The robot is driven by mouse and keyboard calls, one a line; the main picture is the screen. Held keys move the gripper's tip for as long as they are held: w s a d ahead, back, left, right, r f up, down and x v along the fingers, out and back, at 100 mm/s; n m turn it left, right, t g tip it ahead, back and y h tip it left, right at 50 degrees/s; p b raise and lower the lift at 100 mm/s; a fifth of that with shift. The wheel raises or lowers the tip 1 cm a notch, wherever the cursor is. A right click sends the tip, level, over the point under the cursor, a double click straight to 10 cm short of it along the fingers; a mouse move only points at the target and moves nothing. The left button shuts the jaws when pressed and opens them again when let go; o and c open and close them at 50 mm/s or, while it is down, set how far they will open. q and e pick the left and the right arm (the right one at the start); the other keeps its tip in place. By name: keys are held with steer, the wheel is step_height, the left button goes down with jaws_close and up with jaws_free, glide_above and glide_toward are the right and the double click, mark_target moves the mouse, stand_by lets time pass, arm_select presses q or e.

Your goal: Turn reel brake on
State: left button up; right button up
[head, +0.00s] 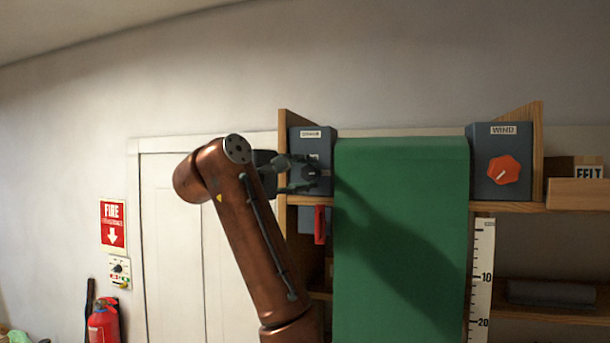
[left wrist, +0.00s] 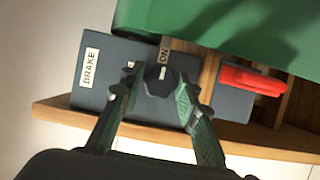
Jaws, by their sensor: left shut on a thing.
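The dark grey brake box (head: 321,146) stands on the shelf at the left of the green felt roll. In the left wrist view the brake box (left wrist: 90,98) carries a BRAKE label, and an ON mark (left wrist: 164,56) shows just beyond its small black knob (left wrist: 159,78). My left gripper (head: 306,175) is at the front of the box. In the left wrist view my left gripper (left wrist: 157,92) is shut on the knob, with one finger on each side. The fingers partly cover the knob, so its exact setting is hard to read. My right gripper is not in view.
The green felt (head: 400,240) hangs right beside the box. A WIND box (head: 485,180) with a red knob (head: 503,170) stands at its right. A red handle (head: 320,225) sits below the brake box. A ruler (head: 481,280) and wooden shelf lie to the right.

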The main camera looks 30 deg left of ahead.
arm_select(q)
steer(key=o, duration=0.8)
steer(key=shift+d+f, duration=0.1)
steer(key=shift+f, duration=0.1)
steer(key=o, duration=0.4)
steer(key=shift+s+d+r, duration=0.1)
steer(key=shift+d+r, duration=0.05)
steer(key=shift+c, duration=0.2)
steer(key=shift+s+a, duration=0.25)
steer(key=shift+s, duration=0.15)
steer(key=s+a, duration=0.1)
steer(key=s, duration=1)
steer(key=shift+a, duration=0.3)
